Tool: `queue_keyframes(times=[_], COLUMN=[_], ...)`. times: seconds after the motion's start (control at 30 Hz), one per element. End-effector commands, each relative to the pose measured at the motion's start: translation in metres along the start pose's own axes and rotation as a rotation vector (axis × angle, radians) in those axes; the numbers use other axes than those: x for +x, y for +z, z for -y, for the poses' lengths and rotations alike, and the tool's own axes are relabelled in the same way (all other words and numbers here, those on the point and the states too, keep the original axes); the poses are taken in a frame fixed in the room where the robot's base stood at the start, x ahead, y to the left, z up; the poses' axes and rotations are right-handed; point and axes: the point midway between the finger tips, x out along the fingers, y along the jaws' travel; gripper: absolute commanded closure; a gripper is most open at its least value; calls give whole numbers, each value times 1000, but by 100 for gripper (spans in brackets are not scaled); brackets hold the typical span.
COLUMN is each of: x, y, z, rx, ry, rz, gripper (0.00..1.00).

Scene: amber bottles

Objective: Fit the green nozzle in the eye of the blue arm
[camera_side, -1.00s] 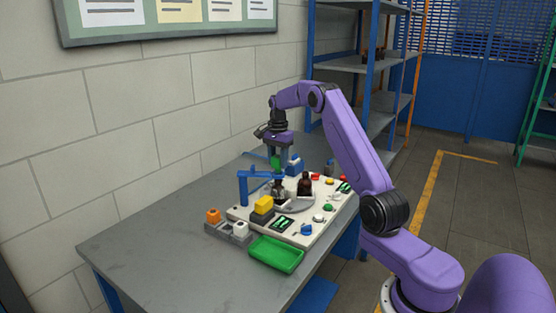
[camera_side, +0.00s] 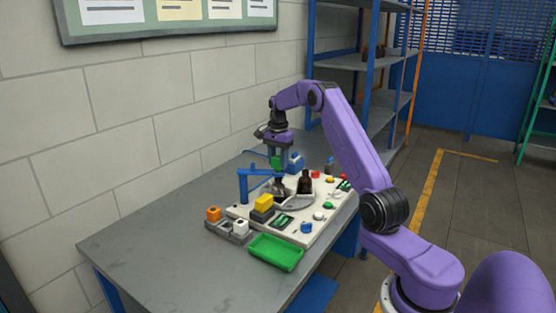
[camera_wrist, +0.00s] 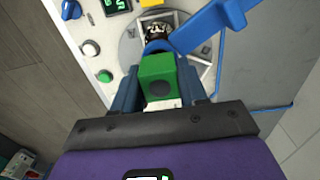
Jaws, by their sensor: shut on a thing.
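The green nozzle (camera_side: 276,162) is a small green block held between the fingers of my gripper (camera_side: 277,165), which point down. It also shows in the wrist view (camera_wrist: 157,72), with a dark round mark on its near face. The blue arm (camera_side: 262,172) reaches out level from a blue post, its end close to the nozzle. In the wrist view the blue arm (camera_wrist: 212,27) comes in from the upper right and ends beside the nozzle. I cannot see its eye clearly; the nozzle seems to cover it. I cannot tell whether they touch.
A dark bottle (camera_side: 305,183) stands on the grey turntable (camera_side: 300,204); another dark object (camera_side: 279,188) is below the nozzle. The table's left front (camera_side: 170,255) is clear.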

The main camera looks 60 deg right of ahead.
Motion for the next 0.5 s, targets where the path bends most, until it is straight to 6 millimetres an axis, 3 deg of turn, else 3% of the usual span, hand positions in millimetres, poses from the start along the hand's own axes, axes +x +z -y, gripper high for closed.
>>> queue_keyframes(times=[0.5], x=[5], y=[0], z=[0], rx=[0], ry=[1], rz=[0], gripper=[87])
